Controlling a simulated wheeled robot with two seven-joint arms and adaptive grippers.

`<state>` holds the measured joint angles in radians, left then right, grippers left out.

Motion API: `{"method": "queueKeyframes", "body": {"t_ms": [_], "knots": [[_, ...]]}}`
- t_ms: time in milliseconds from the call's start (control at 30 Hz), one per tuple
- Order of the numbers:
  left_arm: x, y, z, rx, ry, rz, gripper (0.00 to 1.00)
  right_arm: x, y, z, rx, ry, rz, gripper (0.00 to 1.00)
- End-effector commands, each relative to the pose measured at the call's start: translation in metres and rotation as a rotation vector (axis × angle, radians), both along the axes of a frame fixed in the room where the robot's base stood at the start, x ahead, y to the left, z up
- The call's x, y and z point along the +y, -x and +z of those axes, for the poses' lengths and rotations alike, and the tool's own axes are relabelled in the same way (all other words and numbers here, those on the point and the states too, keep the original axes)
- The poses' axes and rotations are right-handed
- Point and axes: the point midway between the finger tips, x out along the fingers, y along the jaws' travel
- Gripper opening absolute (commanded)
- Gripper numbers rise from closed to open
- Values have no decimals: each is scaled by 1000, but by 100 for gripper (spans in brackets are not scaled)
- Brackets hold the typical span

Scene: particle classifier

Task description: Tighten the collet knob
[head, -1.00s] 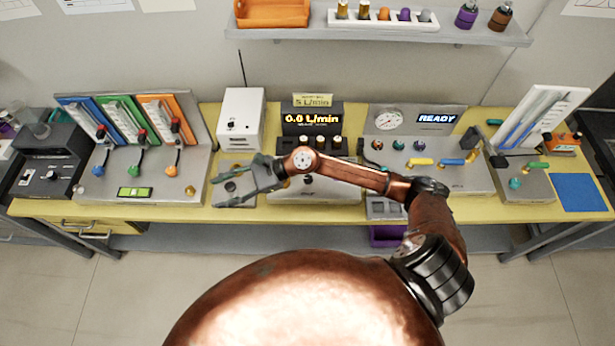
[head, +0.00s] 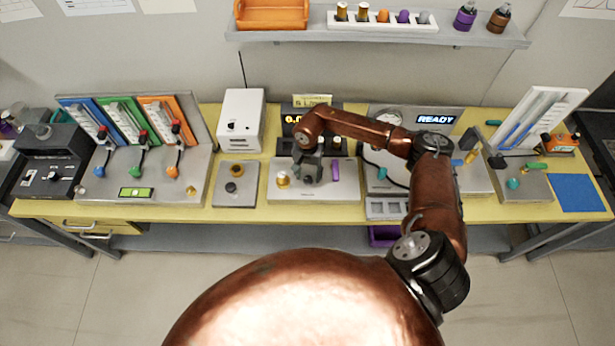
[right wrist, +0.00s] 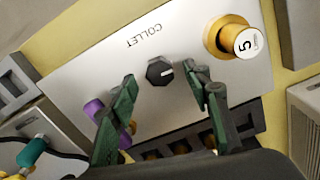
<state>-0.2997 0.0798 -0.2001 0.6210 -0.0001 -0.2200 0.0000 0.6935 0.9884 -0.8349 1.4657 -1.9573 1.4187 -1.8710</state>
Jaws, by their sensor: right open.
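The collet knob (right wrist: 160,72) is a small black knob with a white mark, on a pale metal panel (right wrist: 95,65) lettered COLLET. In the right wrist view it shows just beyond and between the fingertips of my right gripper (right wrist: 160,88), which is open and empty. I cannot tell whether the fingers touch it. In the head view my right gripper (head: 308,170) points down over the middle of the panel (head: 345,190) and hides the knob. My left gripper is not in view.
On the same panel, a brass fitting (right wrist: 235,40) marked 5 stands to one side and a purple piece (right wrist: 94,109) to the other. A dark rack (right wrist: 243,122) runs behind. A small grey panel (head: 236,197) lies to the left. The yellow table's front strip is clear.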

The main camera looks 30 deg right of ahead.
Motion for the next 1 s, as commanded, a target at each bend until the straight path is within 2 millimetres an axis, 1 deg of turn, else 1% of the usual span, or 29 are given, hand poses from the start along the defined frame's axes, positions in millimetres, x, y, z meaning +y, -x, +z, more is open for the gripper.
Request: {"method": "queueKeyframes", "body": {"t_ms": [100, 200, 467, 1000], "knots": [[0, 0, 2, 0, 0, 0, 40, 0, 0, -11, 1, -2, -2, 45], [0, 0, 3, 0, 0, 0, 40, 1, 0, -16, -1, -2, 0, 45], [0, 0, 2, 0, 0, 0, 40, 1, 0, -17, -1, -2, 0, 45], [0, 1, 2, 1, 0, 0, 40, 1, 0, -17, -1, -3, -1, 7]]}}
